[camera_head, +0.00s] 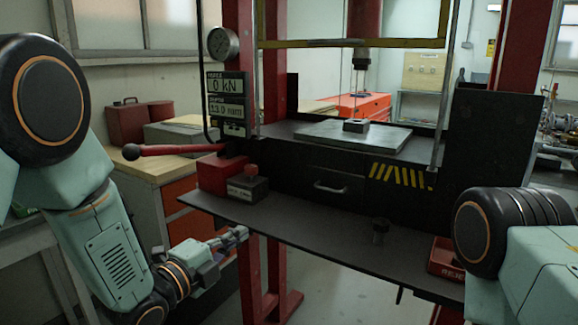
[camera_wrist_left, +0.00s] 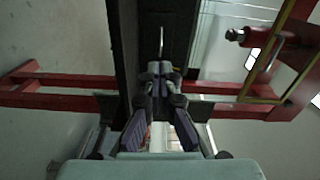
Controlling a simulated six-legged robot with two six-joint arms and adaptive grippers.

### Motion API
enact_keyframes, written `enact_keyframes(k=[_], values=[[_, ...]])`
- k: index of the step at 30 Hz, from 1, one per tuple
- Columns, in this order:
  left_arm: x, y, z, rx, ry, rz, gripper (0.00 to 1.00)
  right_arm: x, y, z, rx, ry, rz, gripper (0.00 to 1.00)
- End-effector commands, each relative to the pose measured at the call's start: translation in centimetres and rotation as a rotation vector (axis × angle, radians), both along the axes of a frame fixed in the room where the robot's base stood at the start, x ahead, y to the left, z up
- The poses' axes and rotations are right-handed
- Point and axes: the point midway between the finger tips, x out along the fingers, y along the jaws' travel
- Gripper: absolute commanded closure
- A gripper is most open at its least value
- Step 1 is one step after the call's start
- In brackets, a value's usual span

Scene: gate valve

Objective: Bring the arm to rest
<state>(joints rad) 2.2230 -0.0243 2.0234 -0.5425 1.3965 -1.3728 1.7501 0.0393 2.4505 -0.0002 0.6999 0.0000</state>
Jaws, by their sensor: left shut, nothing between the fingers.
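My left arm comes in from the left in the head view. Its gripper (camera_head: 236,238) is at the front left edge of the dark shelf of the press, low and beside the red frame leg. In the left wrist view my left gripper (camera_wrist_left: 160,72) is shut, with its fingertips together and nothing between them. Whether it touches the shelf edge I cannot tell. My right arm shows only in part at the lower right of the head view, and its gripper is out of frame.
The press has a dark shelf (camera_head: 330,235), a red lever (camera_head: 175,150), a gauge (camera_head: 222,43) and a display (camera_head: 226,95). A small block (camera_head: 355,126) sits on the plate (camera_head: 345,141). A red tray (camera_head: 445,258) lies at the shelf's right. A workbench (camera_head: 150,162) stands behind my left arm.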

Motion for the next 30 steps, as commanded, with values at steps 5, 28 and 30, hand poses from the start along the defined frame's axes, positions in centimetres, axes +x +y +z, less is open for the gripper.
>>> enact_keyframes(k=[5, 28, 30], values=[[0.2, 0.6, -1.6, -0.117, 0.149, 0.043, 1.00, 0.0, 0.0, 0.0, 0.000, 0.000, -0.001, 0.50], [-24.9, 10.6, -28.9, -0.946, 1.386, 1.174, 1.00, 0.0, 0.0, -1.4, 0.000, 0.000, -0.001, 0.50], [-29.0, 11.2, -30.6, -0.960, 1.452, 1.306, 1.00, 0.0, 0.0, -1.6, 0.000, 0.000, -0.001, 0.50]])
